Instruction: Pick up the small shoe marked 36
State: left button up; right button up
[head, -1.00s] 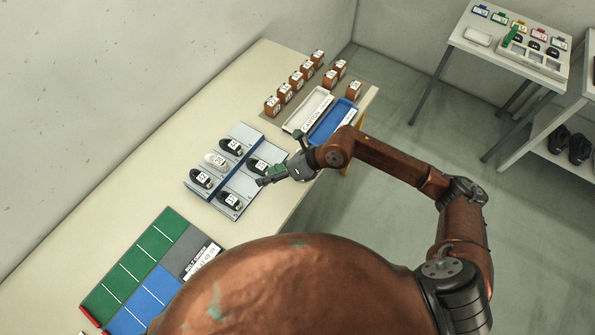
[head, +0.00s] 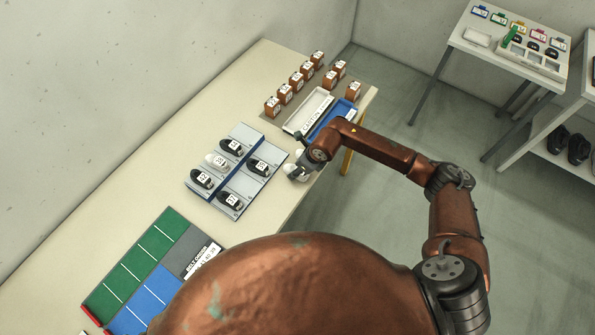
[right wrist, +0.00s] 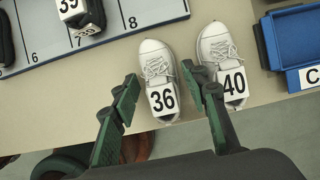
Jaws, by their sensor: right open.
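The small white shoe marked 36 (right wrist: 158,72) lies on the table in the right wrist view, toe toward the rack, its number label facing up. A similar white shoe marked 40 (right wrist: 215,50) lies just right of it. My right gripper (right wrist: 161,78) is open and empty. One finger shows left of shoe 36 and the other over the narrow gap between the two shoes. Whether the fingers touch either shoe I cannot tell. In the head view the right arm's wrist partly covers white shoes at the table's front edge. My left gripper is not in view.
A grey rack (head: 248,194) with several numbered shoes stands left of the white pair. A blue tray (head: 327,126) and a white tray (head: 298,123) lie beyond, near brown numbered blocks (head: 297,81). The table edge is close to the pair.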

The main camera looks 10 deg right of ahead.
jog(key=shift+f, duration=0.15)
jog(key=c, duration=0.9)
jog(key=shift+c, duration=0.2)
